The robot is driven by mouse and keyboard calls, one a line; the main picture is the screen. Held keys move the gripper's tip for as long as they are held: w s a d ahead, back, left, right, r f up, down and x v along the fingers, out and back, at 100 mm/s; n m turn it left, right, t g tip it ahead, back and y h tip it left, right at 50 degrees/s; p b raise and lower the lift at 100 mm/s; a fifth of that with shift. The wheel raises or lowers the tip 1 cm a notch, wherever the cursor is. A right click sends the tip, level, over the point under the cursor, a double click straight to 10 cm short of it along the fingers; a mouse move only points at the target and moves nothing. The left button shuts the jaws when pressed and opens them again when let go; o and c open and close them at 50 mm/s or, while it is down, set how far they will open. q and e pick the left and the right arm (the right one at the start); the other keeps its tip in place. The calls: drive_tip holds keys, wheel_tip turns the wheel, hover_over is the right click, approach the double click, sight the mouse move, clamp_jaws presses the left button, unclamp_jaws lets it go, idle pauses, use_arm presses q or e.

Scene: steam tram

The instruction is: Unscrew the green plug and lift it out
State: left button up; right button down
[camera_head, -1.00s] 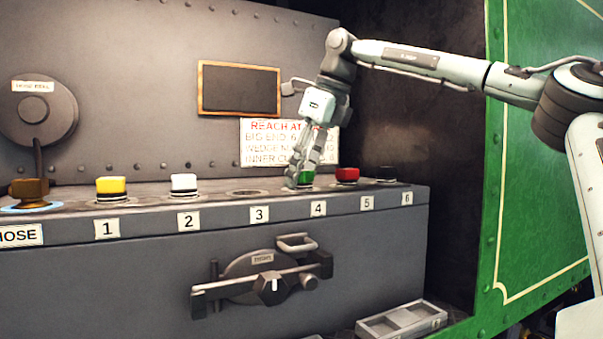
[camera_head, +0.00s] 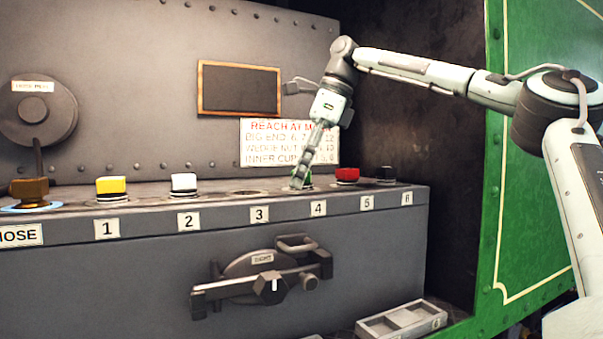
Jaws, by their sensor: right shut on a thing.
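The green plug (camera_head: 308,182) sits at the spot labelled 4 on the grey ledge, mostly hidden behind my gripper's fingers. My right gripper (camera_head: 301,181) reaches down from above at a slant and is shut on the green plug. The fingers show edge-on, so their grip on the plug is hard to see in detail. The plug looks low at the ledge surface; I cannot tell how far it is turned. My left gripper is not in the camera_head view.
A red plug (camera_head: 346,175) and a black plug (camera_head: 386,174) stand close right. A white plug (camera_head: 184,184) and a yellow plug (camera_head: 111,188) stand left. Spot 3 is an empty hole (camera_head: 246,193). A grey compartment tray (camera_head: 402,319) lies below right. The wall rises close behind.

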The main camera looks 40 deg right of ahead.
drive_tip(key=shift+n, duration=0.5)
drive_tip(key=shift+r, duration=3.8)
